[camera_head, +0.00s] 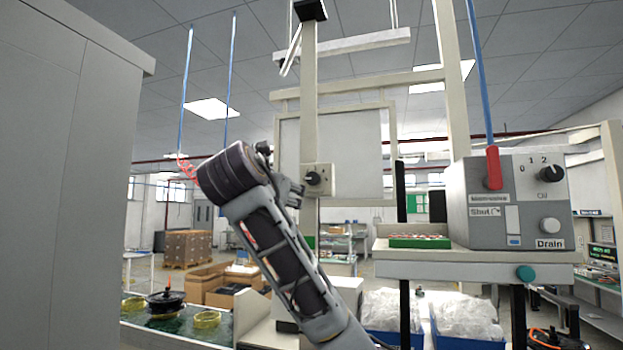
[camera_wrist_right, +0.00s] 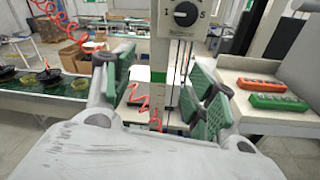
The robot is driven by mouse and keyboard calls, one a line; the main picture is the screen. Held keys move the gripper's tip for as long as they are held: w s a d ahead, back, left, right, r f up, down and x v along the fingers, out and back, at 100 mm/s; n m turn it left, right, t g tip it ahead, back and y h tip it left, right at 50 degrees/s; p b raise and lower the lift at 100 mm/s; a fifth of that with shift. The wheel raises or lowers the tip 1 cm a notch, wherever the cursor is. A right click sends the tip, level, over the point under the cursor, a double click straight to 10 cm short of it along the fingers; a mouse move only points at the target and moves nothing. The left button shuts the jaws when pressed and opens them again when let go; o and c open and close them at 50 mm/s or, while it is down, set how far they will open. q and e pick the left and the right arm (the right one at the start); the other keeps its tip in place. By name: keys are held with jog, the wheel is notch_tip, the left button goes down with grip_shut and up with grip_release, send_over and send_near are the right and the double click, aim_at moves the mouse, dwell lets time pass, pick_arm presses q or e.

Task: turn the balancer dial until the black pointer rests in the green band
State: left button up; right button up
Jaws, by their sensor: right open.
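The balancer dial is a black round knob (camera_head: 314,178) on a pale plate fixed to an upright post. In the right wrist view the dial (camera_wrist_right: 185,14) shows at the top edge, between marks that look like "I" and "S". My right gripper (camera_head: 294,190) is beside the dial at its left in the head view, with a gap not clear from this angle. In the right wrist view its green-padded fingers (camera_wrist_right: 162,88) are apart with nothing held, and the dial is beyond and above them. I cannot make out the black pointer or green band clearly. My left gripper is not in view.
A grey control box (camera_head: 508,200) with knobs and a red-handled lever stands on a shelf (camera_head: 470,256) at right. Orange (camera_wrist_right: 260,85) and green (camera_wrist_right: 278,102) trays lie right of the gripper. A grey cabinet (camera_head: 70,180) fills the left. A red coiled hose (camera_wrist_right: 85,30) hangs nearby.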

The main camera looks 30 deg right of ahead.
aim_at(312, 178)
jog(key=s+d+r+h, duration=0.1)
jog(key=s+r, duration=0.2)
jog(key=r, duration=0.2)
jog(key=shift+s+r+g, duration=0.15)
jog(key=shift+s+g, duration=0.05)
jog(key=shift+g, duration=0.1)
jog(key=shift+w+d, duration=0.1)
jog(key=p+x, duration=0.4)
jog(key=x, duration=0.9)
jog(key=shift+w+d+r, duration=0.15)
jog(key=shift+w+d, duration=0.05)
jog(key=shift+d, duration=0.1)
jog(key=shift+c, duration=0.4)
jog(key=c, duration=1)
